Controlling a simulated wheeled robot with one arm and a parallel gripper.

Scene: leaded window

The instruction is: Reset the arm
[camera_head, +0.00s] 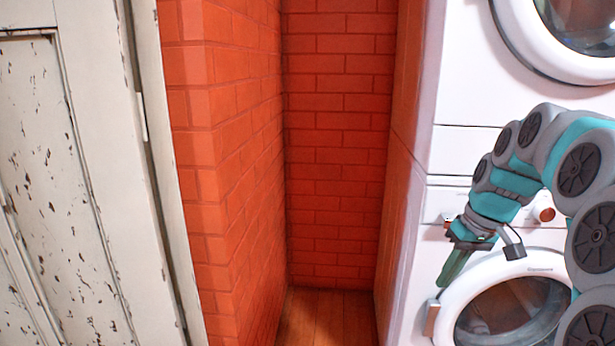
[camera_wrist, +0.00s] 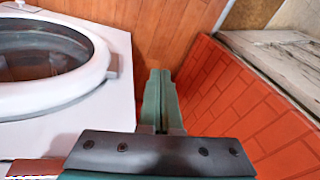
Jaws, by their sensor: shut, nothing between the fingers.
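My arm comes in from the right in the head view, bent in an arch. My gripper (camera_head: 447,276) points down and to the left, in front of the lower white washing machine (camera_head: 420,208). In the wrist view the green fingers of my gripper (camera_wrist: 159,80) lie together, shut and empty. They point toward the wooden floor (camera_wrist: 165,35) between the machine and the red brick wall (camera_wrist: 235,95). I cannot tell whether the fingertips touch anything, but no contact shows.
A second white machine (camera_head: 470,70) is stacked on top. The lower round door (camera_head: 470,290) has a handle (camera_head: 431,318) close below my gripper. A narrow brick alcove with wooden floor (camera_head: 325,315) lies left of the machines. A peeling white door (camera_head: 60,170) stands at far left.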

